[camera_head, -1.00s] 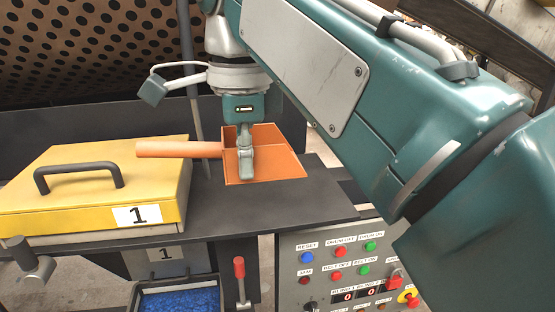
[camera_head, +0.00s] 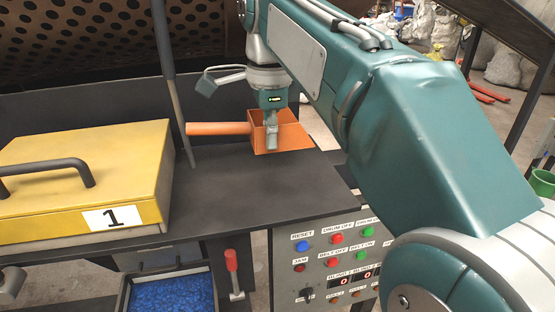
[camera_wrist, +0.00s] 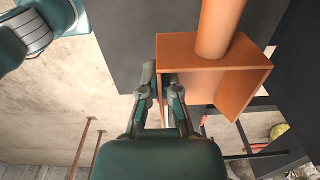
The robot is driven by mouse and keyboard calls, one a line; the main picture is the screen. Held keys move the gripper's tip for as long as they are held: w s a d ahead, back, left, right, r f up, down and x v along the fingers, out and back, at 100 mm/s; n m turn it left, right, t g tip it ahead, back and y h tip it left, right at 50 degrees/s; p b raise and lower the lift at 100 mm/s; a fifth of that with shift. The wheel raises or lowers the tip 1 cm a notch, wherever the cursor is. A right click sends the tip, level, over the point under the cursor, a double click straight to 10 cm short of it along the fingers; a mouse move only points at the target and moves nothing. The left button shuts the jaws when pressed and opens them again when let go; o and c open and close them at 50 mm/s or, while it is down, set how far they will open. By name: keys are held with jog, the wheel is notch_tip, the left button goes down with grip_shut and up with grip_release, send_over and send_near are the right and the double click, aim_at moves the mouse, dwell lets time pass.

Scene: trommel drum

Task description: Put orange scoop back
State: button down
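The orange scoop (camera_head: 291,138) has an open box-shaped head and a round handle (camera_head: 217,128) pointing left. It is at the right end of the dark bench top; I cannot tell whether it touches the bench. My gripper (camera_head: 271,146) points down at the scoop head. In the wrist view, my gripper (camera_wrist: 163,88) has its fingers close together on the scoop's side wall, with the scoop (camera_wrist: 228,62) extending to the right and its handle toward the top. The bench edge shows beneath it.
A yellow lidded box (camera_head: 90,170) marked 1 stands on the left of the dark bench (camera_head: 255,195). A control panel (camera_head: 325,265), red lever (camera_head: 232,262) and bin of blue pieces (camera_head: 172,296) are below. The bench middle is clear.

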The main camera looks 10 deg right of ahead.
aim_at(278, 176)
jog(key=shift+w+d+f, duration=0.25)
jog(key=shift+w+f, duration=0.05)
jog(key=shift+f, duration=0.15)
jog(key=shift+w+d+f, duration=0.2)
jog(key=shift+w+f, duration=0.05)
jog(key=shift+f, duration=0.15)
jog(key=f, duration=0.1)
jog(key=w+f, duration=0.1)
jog(key=f, duration=0.1)
jog(key=d+f, duration=0.1)
jog(key=shift+w+f, duration=0.15)
jog(key=shift+f, duration=0.35)
jog(key=c, duration=0.8)
grip_release()
jog(key=shift+r, duration=0.1)
notch_tip(278, 176, up, 12)
jog(key=shift+f, duration=0.1)
